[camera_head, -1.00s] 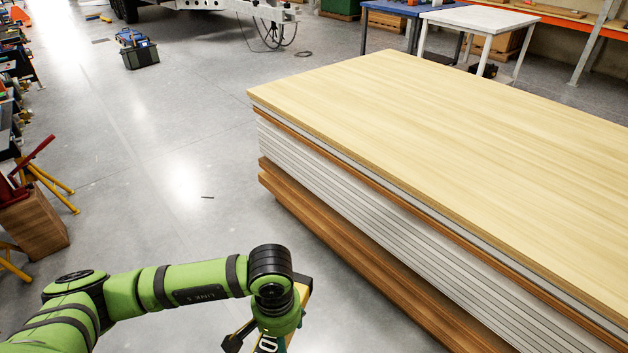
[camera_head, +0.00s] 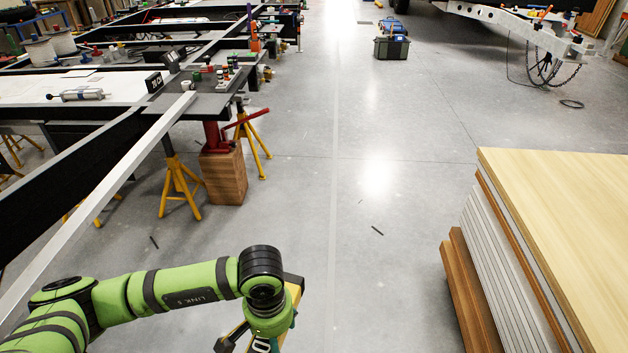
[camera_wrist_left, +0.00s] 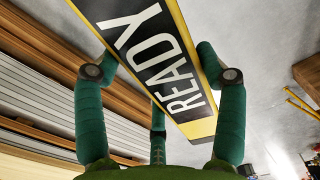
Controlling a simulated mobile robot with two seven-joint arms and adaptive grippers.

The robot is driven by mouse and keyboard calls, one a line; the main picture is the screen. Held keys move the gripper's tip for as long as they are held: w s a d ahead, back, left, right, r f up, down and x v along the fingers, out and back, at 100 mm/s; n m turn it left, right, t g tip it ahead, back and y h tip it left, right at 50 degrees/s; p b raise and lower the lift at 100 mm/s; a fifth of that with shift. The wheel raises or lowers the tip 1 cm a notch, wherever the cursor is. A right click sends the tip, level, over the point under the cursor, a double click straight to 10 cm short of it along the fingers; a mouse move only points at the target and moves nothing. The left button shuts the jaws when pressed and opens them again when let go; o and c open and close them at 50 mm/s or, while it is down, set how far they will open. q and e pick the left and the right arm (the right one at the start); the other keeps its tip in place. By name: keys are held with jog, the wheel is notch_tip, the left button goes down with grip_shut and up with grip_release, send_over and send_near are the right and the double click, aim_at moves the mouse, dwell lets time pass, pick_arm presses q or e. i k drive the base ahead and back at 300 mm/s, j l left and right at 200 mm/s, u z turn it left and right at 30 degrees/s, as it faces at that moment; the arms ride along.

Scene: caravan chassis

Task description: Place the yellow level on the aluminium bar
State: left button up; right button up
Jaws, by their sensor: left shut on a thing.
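The yellow level (camera_wrist_left: 190,115) crosses the left wrist view, with a black panel and white "READY" lettering. My left gripper (camera_wrist_left: 160,76) is shut on it, green fingers on both sides. In the head view the level (camera_head: 294,291) shows only in part, behind and below my left wrist at the bottom edge, above the floor. The aluminium bar (camera_head: 110,183) is a long, straight silver bar along the near side of the dark chassis at the left. It runs from the lower left edge up to the chassis corner, apart from the level. My right gripper is not in view.
Yellow stands (camera_head: 178,185), a red jack and a wooden block (camera_head: 224,175) are under the chassis corner. A tall board stack (camera_head: 560,220) stands at the right. Grey floor (camera_head: 340,200) between them is open. A toolbox (camera_head: 392,47) stands farther back.

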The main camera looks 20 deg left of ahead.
aim_at(112, 178)
jog(key=i+u, duration=0.45)
jog(key=i, duration=0.95)
jog(key=i+l+u, duration=0.1)
jog(key=i, duration=1.25)
jog(key=i+u, duration=0.15)
jog(key=u, duration=0.3)
jog(key=i+u, duration=0.1)
jog(key=u, duration=0.3)
jog(key=i+l+u, duration=0.1)
jog(key=u, duration=0.35)
